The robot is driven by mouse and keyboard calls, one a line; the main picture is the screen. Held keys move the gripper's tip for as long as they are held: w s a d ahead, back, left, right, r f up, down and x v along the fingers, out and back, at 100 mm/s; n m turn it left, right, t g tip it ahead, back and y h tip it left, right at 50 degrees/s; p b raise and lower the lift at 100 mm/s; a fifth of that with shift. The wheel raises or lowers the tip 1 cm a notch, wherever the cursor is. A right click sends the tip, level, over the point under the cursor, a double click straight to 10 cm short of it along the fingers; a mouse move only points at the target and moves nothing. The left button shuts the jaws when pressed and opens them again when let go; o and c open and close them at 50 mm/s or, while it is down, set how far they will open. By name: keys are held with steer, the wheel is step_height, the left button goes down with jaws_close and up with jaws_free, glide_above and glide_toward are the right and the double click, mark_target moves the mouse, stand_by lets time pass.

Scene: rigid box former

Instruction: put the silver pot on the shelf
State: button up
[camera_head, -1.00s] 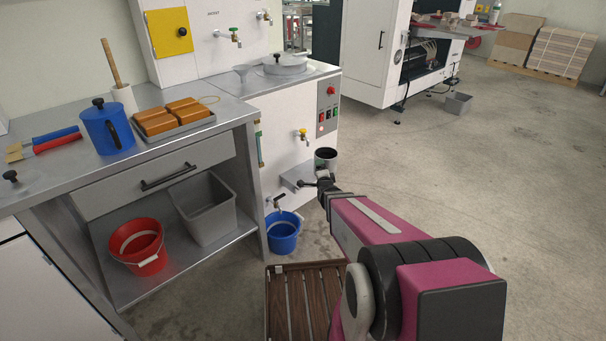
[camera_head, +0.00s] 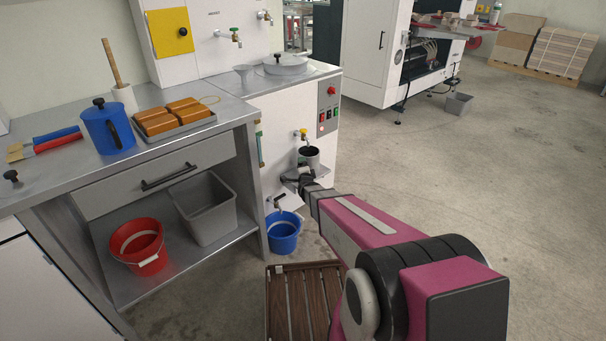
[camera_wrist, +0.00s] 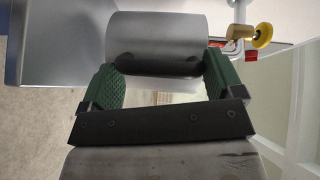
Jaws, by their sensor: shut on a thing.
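The silver pot (camera_head: 308,157), a small grey cylinder with a dark inside, is upright at the front of the white machine. My gripper (camera_head: 305,172) is shut on it, and the wrist view shows green fingers (camera_wrist: 160,78) at either side of the pot (camera_wrist: 155,35). The small metal shelf (camera_head: 289,175) sticks out from the machine and is partly hidden by the pot and gripper. The pot appears at or over the shelf; I cannot tell whether it touches it.
A yellow-handled tap (camera_head: 301,132) is just above the pot; it also shows in the wrist view (camera_wrist: 262,35). A blue bucket (camera_head: 284,235) stands on the floor below. A workbench (camera_head: 60,185) is at the left. The floor to the right is open.

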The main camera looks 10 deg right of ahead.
steer(key=shift+w+a+f, duration=0.1)
steer(key=shift+w+f, duration=0.05)
steer(key=shift+f, duration=1.1)
steer(key=shift+f, duration=0.1)
steer(key=o, duration=0.9)
steer(key=shift+c, duration=0.2)
